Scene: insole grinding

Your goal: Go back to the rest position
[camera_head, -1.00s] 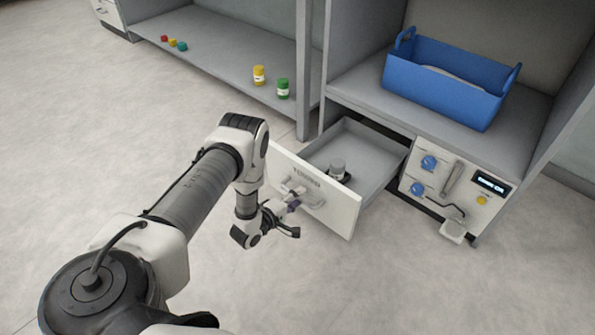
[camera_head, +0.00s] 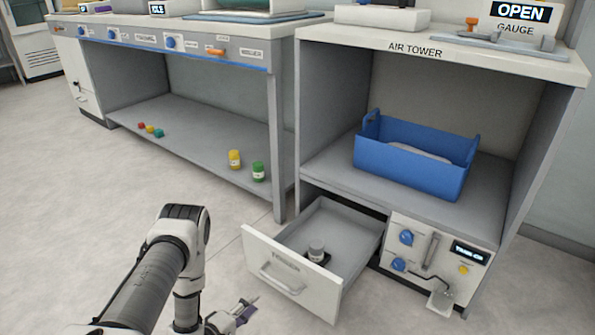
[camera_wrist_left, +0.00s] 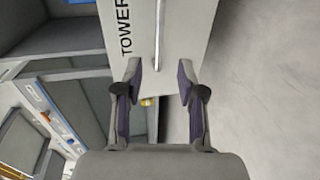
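My left gripper (camera_head: 240,312) is low at the bottom of the head view, in front of the open drawer (camera_head: 296,279). In the left wrist view the left gripper (camera_wrist_left: 159,85) has its two purple-padded fingers spread apart with nothing held. The drawer front (camera_wrist_left: 185,30) and its bar handle (camera_wrist_left: 159,45) show beyond the fingertips, and the handle lies in line with the gap between them. In the head view the handle (camera_head: 281,280) is clear of the gripper. My right gripper is in neither view.
A blue bin (camera_head: 412,165) stands on the shelf above. A control panel (camera_head: 436,260) with blue knobs is right of the drawer. Yellow (camera_head: 235,160) and green (camera_head: 258,171) jars stand on the left shelf. The floor at left is clear.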

